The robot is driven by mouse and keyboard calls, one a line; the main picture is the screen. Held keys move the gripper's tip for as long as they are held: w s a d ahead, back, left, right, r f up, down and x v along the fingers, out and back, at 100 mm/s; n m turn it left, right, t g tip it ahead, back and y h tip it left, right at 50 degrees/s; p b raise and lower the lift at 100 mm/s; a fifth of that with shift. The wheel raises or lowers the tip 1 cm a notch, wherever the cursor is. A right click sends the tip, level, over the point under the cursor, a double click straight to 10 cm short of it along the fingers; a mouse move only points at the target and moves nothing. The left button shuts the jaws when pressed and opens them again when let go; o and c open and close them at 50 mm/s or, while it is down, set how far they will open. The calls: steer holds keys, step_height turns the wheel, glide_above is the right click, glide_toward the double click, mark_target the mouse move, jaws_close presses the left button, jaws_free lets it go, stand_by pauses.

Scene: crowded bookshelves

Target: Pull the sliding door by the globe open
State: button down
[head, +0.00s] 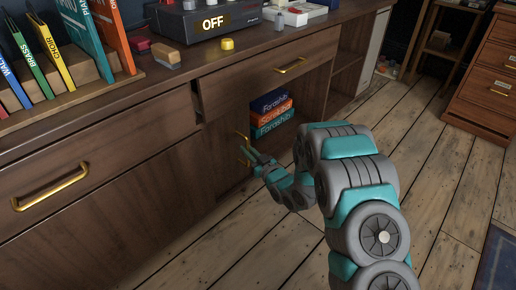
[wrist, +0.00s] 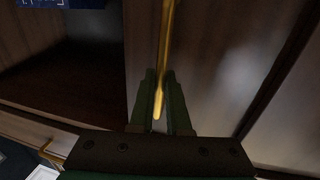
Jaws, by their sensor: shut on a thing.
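The sliding door (head: 215,170) is a dark brown wooden panel low in the cabinet, with a slim vertical gold handle (head: 241,135) near its edge. The door (wrist: 215,65) and handle (wrist: 166,35) also show in the wrist view. My gripper (head: 251,158) is at the handle; in the wrist view its green fingers (wrist: 162,78) are shut around the lower part of the handle. An open compartment beside the door shows a stack of books (head: 271,115). I see no globe in either view.
A drawer with a gold handle (head: 290,66) is above the open compartment. Another gold handle (head: 50,187) is at the left. The counter holds upright books (head: 55,62) and a black device (head: 205,22) reading OFF. Wooden floor (head: 440,170) is clear at the right.

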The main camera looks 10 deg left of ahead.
steer(key=shift+s+a+r, duration=0.1)
steer(key=shift+s+a, duration=0.7)
steer(key=shift+s, duration=0.25)
steer(key=c, duration=0.9)
jaws_free()
steer(key=v, duration=0.8)
steer(key=shift+w, duration=0.1)
